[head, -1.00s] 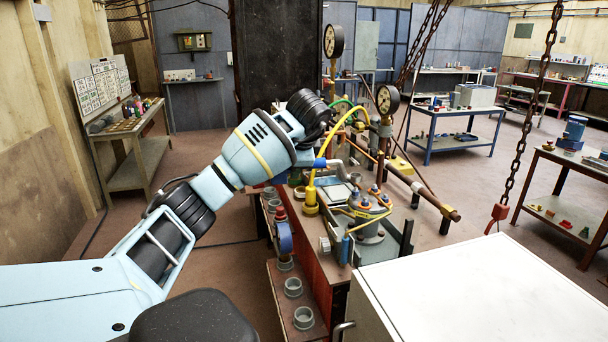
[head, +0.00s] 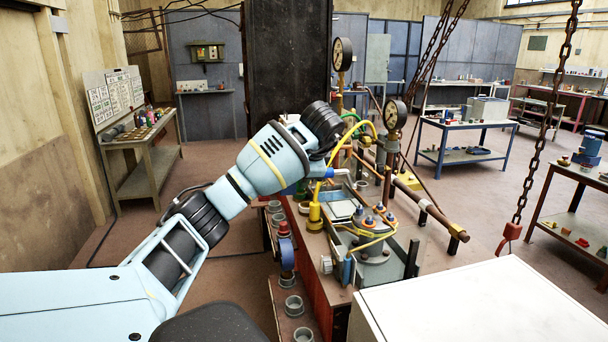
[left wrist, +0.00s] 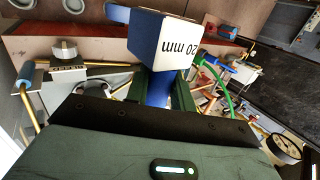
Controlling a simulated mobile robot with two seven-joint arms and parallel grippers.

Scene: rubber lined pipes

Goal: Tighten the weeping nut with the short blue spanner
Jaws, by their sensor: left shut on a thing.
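My left gripper (head: 318,172) reaches in over the pipe rig. In the left wrist view its green fingers (left wrist: 158,98) are shut on the blue spanner (left wrist: 118,14), which carries a white label reading "20 mm" (left wrist: 167,42). Only a small blue end of the spanner (head: 328,172) shows in the head view, beside the yellow hose; the arm hides the rest. The spanner looks held above the rig, and I see no nut in its jaw. A round flange with several blue-topped bolts (head: 374,222) stands to the right of the gripper. I cannot tell which nut weeps. My right gripper is not seen.
A yellow hose (head: 314,215) rises close to the gripper. Two gauges (head: 342,54) (head: 395,116) stand behind it. A white cabinet top (head: 480,305) fills the front right. A chain (head: 545,130) hangs at the right. A side bench (head: 140,133) stands at the left wall.

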